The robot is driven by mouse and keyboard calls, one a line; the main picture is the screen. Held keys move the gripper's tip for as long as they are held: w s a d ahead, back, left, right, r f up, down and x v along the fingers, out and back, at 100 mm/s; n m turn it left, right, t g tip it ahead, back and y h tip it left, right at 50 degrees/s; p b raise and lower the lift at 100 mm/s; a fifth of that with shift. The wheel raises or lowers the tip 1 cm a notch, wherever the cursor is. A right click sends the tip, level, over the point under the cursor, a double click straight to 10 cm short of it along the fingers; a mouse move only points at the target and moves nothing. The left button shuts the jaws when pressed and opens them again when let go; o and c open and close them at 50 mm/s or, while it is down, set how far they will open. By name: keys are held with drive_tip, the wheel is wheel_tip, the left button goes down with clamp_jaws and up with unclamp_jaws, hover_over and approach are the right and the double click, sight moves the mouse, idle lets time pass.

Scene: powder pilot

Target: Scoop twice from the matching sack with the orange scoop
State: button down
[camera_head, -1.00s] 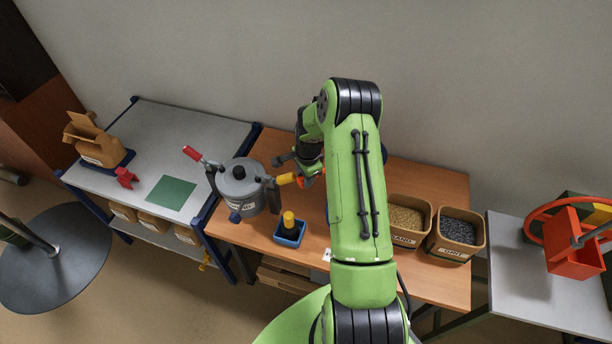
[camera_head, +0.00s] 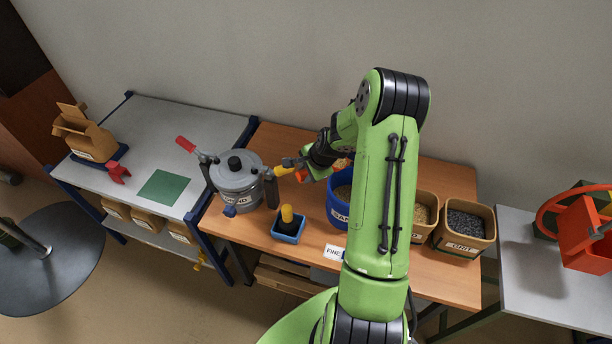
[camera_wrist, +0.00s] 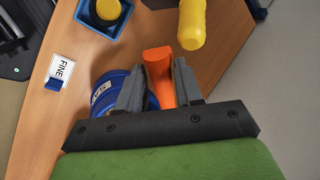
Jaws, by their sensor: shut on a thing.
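My gripper (camera_wrist: 160,82) is shut on the orange scoop (camera_wrist: 156,64) in the wrist view. In the head view the gripper (camera_head: 312,170) is just right of the grey pot, with a bit of orange (camera_head: 300,176) at its tip. The scoop's bowl is not clearly visible. A blue container (camera_head: 340,213) labelled SAND stands right of the gripper, with grainy stuff inside, partly behind my arm. A tan sack (camera_head: 425,208) and a sack labelled GRIT (camera_head: 462,247) with dark grains stand further right. A card (camera_head: 333,252) reads FINE.
A blue tray (camera_head: 288,236) holds a yellow-topped black item. The grey table (camera_head: 150,130) at left carries a green mat (camera_head: 164,187), a red item and a cardboard box. A red-wheeled device stands at right.

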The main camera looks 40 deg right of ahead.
drive_tip(key=t+b, duration=0.1)
drive_tip(key=b, duration=0.2)
drive_tip(key=s+t+b, duration=0.1)
drive_tip(key=t+b, duration=0.1)
drive_tip(key=b, duration=0.1)
drive_tip(key=s+r+t+y+b, duration=0.1)
drive_tip(key=t+b, duration=0.1)
drive_tip(key=b, duration=0.1)
drive_tip(key=shift+s+d, duration=0.15)
drive_tip(key=shift+d, duration=0.15)
drive_tip(key=shift+s+t+b, duration=0.1)
drive_tip(key=shift+t+b, duration=0.2)
drive_tip(key=shift+b, duration=0.15)
drive_tip(key=b, duration=0.1)
drive_tip(key=t+b, duration=0.1)
drive_tip(key=b, duration=0.1)
drive_tip(key=shift+s+d+t+y, duration=0.15)
drive_tip(key=shift+s+t+y, duration=0.15)
drive_tip(key=shift+s, duration=0.1)
drive_tip(key=shift+s+t+b, duration=0.2)
drive_tip(key=shift+t+b, duration=0.2)
drive_tip(key=shift+b, duration=0.7)
drive_tip(key=shift+s+t+b, duration=0.25)
drive_tip(key=shift+t+b, duration=0.15)
drive_tip(key=shift+b, duration=0.5)
drive_tip(key=shift+s+d+f+b, duration=0.1)
drive_tip(key=shift+s+b, duration=0.05)
drive_tip(key=shift+b, duration=0.45)
